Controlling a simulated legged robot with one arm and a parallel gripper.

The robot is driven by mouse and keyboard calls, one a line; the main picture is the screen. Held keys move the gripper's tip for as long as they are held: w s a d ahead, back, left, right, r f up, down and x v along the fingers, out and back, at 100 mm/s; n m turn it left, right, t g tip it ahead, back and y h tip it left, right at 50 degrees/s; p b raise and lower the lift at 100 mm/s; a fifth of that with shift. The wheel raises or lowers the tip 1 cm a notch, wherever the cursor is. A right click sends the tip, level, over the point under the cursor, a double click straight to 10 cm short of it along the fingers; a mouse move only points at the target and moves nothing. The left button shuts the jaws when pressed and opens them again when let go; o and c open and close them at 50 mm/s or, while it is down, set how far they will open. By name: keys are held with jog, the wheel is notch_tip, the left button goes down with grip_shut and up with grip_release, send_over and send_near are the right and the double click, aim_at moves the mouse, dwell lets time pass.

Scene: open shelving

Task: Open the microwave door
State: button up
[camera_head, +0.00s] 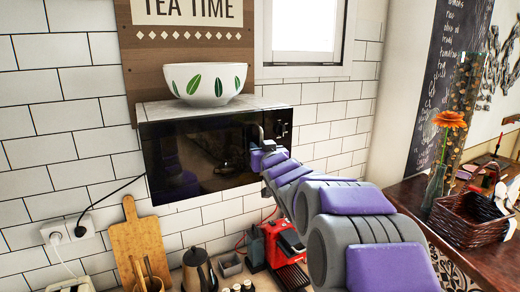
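The microwave (160,112) is mounted on the white tiled wall, with a pale top and a dark glossy front. Its door (190,155) looks shut and shows reflections of the room and of my arm. My gripper (259,136) is at the right part of the front, by the door's handle side, left of the control knobs (281,131). My arm reaches there from the lower right. The fingertips are small and dark against the door. The handle is mostly hidden by my gripper, and I cannot tell whether they touch.
A white bowl with green leaves (205,84) stands on the microwave. Below are a cutting board (139,243), a kettle (197,272) and a red machine (284,246). A wicker basket (468,220) and a vase with an orange flower (434,187) stand on the right-hand counter.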

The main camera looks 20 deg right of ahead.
jog(key=shift+d+f, duration=0.1)
jog(key=shift+d, duration=0.25)
jog(key=shift+c, duration=1)
jog(key=shift+a, duration=0.3)
grip_shut()
jog(key=shift+d, duration=0.1)
jog(key=shift+s+b, duration=0.1)
jog(key=shift+b, duration=0.2)
